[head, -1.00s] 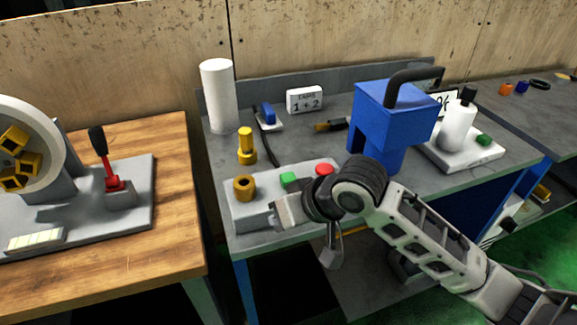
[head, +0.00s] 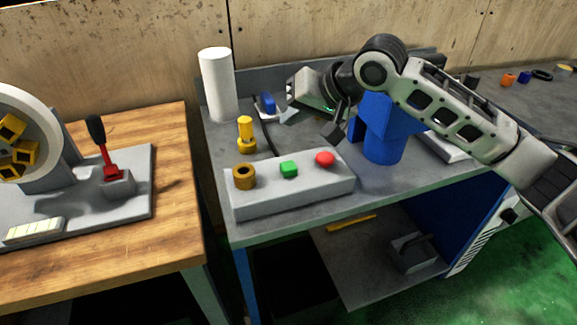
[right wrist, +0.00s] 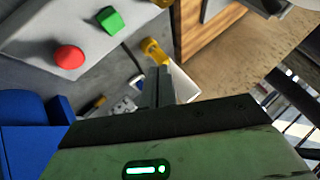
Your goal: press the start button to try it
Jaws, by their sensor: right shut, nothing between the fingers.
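A grey control box (head: 290,193) stands at the front left of the grey bench. It carries a green button (head: 288,169), a red round button (head: 325,159) and a brass ring-shaped part (head: 244,177). The right wrist view also shows the green button (right wrist: 110,20) and the red button (right wrist: 69,57). My right gripper (head: 289,115) is above the bench behind the box, clear of both buttons. Its closed fingers (right wrist: 163,82) show in the right wrist view with nothing between them. My left gripper is not in view.
A white cylinder (head: 218,85) and a yellow peg (head: 246,133) stand left of my right gripper. A blue block-shaped fixture (head: 384,143) stands behind the box at right, partly hidden by my arm. A wooden table (head: 172,190) with a red lever (head: 109,168) is at left.

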